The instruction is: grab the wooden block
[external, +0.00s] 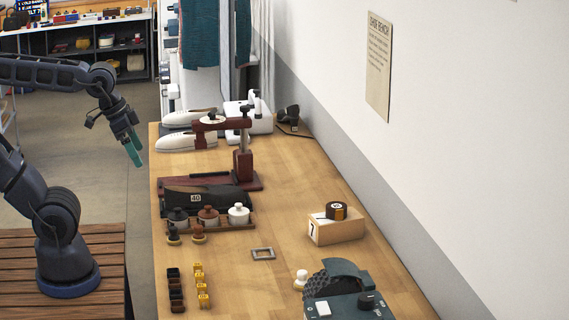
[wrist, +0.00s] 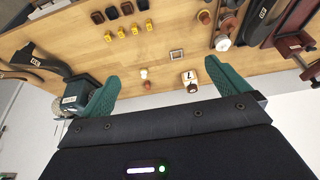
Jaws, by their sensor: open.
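The wooden block (external: 337,231) is pale, with a black 7 on its end. It sits on the right side of the bench near the wall, with a dark round roll (external: 337,211) with an orange label on top. In the wrist view the block (wrist: 189,76) shows small, beside the right finger. My gripper (external: 134,153) has teal fingers, is open and empty, and hangs left of the bench, well away from the block. In the wrist view the fingers (wrist: 146,72) are spread wide.
On the bench (external: 240,290) stand a red-brown clamp stand (external: 243,165), a black shoe form (external: 205,199) marked 40, several capped bottles (external: 208,214), a small grey frame (external: 263,254) and a dark green machine (external: 345,300). Bare wood lies around the frame.

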